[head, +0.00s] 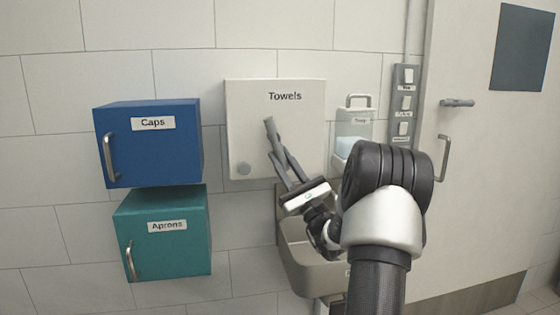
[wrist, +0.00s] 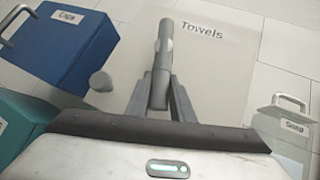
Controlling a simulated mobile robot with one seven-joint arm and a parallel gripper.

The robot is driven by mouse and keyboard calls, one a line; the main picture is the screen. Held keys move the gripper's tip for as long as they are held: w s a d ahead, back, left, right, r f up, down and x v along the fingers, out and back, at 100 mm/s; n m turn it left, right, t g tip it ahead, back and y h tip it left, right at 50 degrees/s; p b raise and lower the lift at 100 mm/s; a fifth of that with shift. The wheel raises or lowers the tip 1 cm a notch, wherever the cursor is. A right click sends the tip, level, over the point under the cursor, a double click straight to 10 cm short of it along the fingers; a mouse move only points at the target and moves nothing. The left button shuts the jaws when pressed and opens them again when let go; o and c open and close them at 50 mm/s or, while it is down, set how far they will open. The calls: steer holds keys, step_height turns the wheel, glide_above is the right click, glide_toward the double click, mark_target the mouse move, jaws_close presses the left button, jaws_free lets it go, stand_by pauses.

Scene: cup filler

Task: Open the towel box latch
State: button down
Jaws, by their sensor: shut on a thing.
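The towel box (head: 300,130) is a white wall box labelled "Towels"; its front (wrist: 225,80) also fills the middle of the wrist view. A round grey knob (head: 243,168), which looks like the latch, is at its lower left; it also shows left of the fingers in the wrist view (wrist: 100,81). In the head view my gripper (head: 282,160) is in front of the box, right of the knob. The tool appears apart from the knob; its gap to the box front is unclear.
A blue "Caps" box (head: 150,155) and a teal "Aprons" box (head: 165,245), both with handles, hang at left. A soap dispenser (head: 352,130) is right of the towel box. A sink (head: 305,265) is below, partly hidden by my arm. A door (head: 480,170) is at right.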

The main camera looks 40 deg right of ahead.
stand_by(0.3)
steer(key=c, duration=1.6)
jaws_free()
steer(key=shift+o, duration=0.2)
steer(key=a+v, duration=0.1)
steer(key=v, duration=1.6)
steer(key=shift+s+d+f, duration=0.15)
steer(key=shift+s+d, duration=0.05)
steer(key=shift+d, duration=0.3)
